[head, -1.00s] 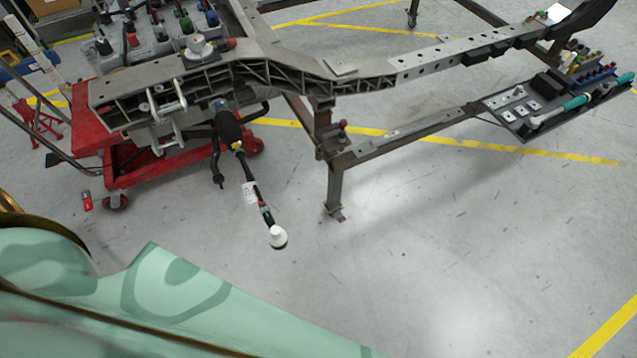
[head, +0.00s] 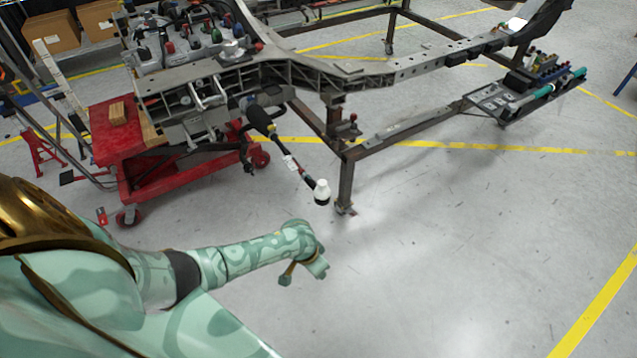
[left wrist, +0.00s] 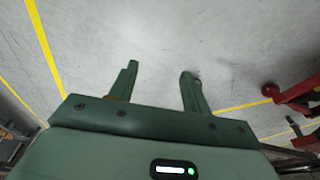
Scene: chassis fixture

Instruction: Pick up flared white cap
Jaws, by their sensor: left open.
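The flared white cap (head: 321,187) sits at the free lower end of a dark rod (head: 290,162) that sticks out from the chassis, above the floor. My left gripper (head: 303,276) is below the cap in the head view, apart from it. In the left wrist view its two fingers (left wrist: 160,72) are spread, with bare floor between them. I cannot make out the cap in that view. My right gripper is in neither view.
The grey chassis frame (head: 350,82) spans the back, with a brown leg (head: 346,182) just right of the cap. A red lift cart (head: 125,145) stands at the left. A tool tray (head: 492,98) is at the right. The floor in front is clear.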

